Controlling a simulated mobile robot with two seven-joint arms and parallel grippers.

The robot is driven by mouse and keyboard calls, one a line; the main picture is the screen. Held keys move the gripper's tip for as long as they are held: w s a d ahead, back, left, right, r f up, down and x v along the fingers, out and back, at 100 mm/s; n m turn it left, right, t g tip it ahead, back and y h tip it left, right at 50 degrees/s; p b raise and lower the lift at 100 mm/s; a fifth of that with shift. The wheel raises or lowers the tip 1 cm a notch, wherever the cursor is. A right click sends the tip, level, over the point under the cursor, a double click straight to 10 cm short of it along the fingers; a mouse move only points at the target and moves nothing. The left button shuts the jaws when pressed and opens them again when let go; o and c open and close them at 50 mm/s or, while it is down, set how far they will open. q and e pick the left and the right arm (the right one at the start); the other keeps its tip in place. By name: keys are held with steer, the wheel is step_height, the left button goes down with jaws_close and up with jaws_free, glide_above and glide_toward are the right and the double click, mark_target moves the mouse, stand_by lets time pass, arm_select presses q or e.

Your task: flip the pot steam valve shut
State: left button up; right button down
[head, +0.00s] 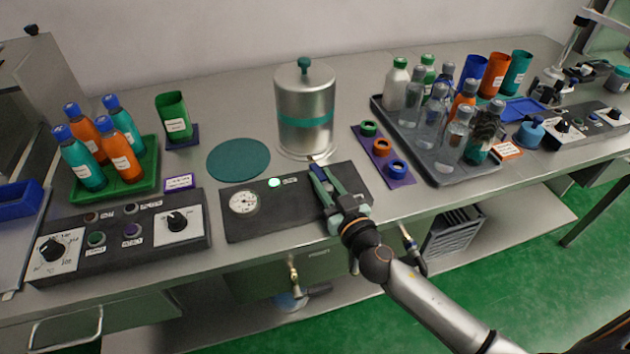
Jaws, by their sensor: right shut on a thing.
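The steel pot (306,105), with a teal band and teal knob, stands upright at the middle back of the bench. The black control panel (262,218) in front of it has a round gauge (243,202) and a lit green lamp (274,183). My right gripper (318,169) reaches over the panel's right part, its fingers pointing toward the pot's base. It is shut on what looks like the pot steam valve, which the fingers mostly hide; I cannot tell the valve's position. My left gripper is not in view.
A teal round mat (238,159) lies left of the pot. A purple strip (393,171) with colored rings and a grey tray (441,160) of bottles stand to the right. A green tray (150,184) of bottles and a knob panel (118,236) are at left.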

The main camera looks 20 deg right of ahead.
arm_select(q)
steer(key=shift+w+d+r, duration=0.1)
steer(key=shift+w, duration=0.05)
arm_select(e)
steer(key=c, duration=0.7)
jaws_free()
steer(key=s+b, duration=0.1)
steer(key=s, duration=0.6)
steer(key=s+d+b, duration=0.1)
steer(key=s, duration=0.2)
steer(key=shift+s+f+b, duration=0.1)
steer(key=shift+s+b, duration=0.25)
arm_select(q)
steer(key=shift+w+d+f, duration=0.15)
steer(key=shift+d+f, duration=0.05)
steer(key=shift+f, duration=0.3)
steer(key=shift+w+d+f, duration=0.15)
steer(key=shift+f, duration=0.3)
arm_select(e)
steer(key=shift+s+d, duration=0.15)
steer(key=shift+s, duration=0.75)
